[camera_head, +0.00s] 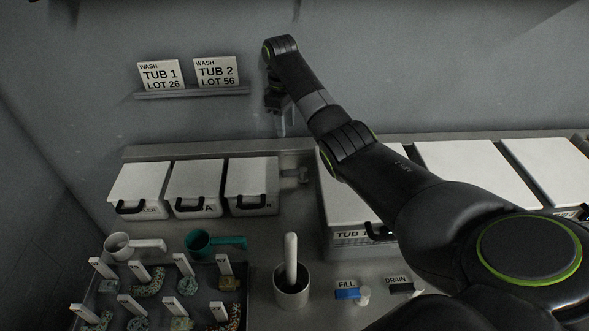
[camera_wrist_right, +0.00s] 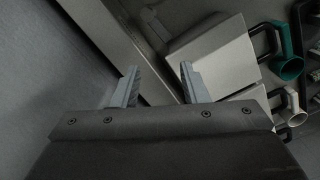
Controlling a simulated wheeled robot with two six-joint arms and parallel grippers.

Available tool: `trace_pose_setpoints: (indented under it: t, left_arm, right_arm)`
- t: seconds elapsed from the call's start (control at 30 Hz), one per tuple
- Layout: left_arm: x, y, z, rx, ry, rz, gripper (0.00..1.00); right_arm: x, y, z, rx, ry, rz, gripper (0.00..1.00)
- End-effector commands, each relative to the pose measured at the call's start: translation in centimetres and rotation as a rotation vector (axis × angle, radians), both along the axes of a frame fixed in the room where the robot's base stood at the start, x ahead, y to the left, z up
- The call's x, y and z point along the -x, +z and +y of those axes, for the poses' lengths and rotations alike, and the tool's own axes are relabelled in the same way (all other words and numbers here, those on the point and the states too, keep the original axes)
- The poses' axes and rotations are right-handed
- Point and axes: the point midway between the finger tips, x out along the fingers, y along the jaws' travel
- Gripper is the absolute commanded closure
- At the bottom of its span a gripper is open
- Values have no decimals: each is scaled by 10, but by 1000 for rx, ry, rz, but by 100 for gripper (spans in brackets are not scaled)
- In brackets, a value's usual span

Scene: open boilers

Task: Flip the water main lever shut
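I cannot make out a part clearly marked as the water main lever. A small grey fitting (camera_head: 296,176) sits on the back of the counter, between the small white boxes and the large tub; I cannot tell if it is the lever or how it is set. My right gripper (camera_head: 281,128) hangs fingers down near the back wall, above and behind that fitting. In the right wrist view its two fingers (camera_wrist_right: 158,74) stand apart with nothing between them. My left gripper is not in view.
Lidded white boxes (camera_head: 195,184) line the counter on the left. A large tub (camera_head: 345,205) is partly behind my right arm. A teal scoop (camera_head: 203,243), a dark cup with a pestle (camera_head: 291,290), and FILL (camera_head: 346,292) and DRAIN (camera_head: 398,287) controls are nearer.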

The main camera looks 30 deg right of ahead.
Motion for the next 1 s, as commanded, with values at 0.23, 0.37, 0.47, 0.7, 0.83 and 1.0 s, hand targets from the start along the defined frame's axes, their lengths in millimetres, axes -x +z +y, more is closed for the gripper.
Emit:
trace_pose_setpoints:
  t: [0.23, 0.37, 0.47, 0.7, 0.83, 1.0]
  left_arm:
    - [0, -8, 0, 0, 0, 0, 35]
    - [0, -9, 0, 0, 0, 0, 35]
    - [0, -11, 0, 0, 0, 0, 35]
    - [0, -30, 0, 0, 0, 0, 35]
    - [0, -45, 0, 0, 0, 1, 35]
    - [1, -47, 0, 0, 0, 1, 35]
  right_arm:
    - [1, 9, 13, -33, 466, -20, 60]
    - [1, 12, 17, -40, 595, -25, 60]
    - [2, 11, 18, -42, 636, -26, 60]
    - [2, -8, 18, -42, 642, -26, 60]
    - [2, -23, 18, -42, 641, -26, 60]
    - [2, -55, 18, -44, 640, -23, 60]
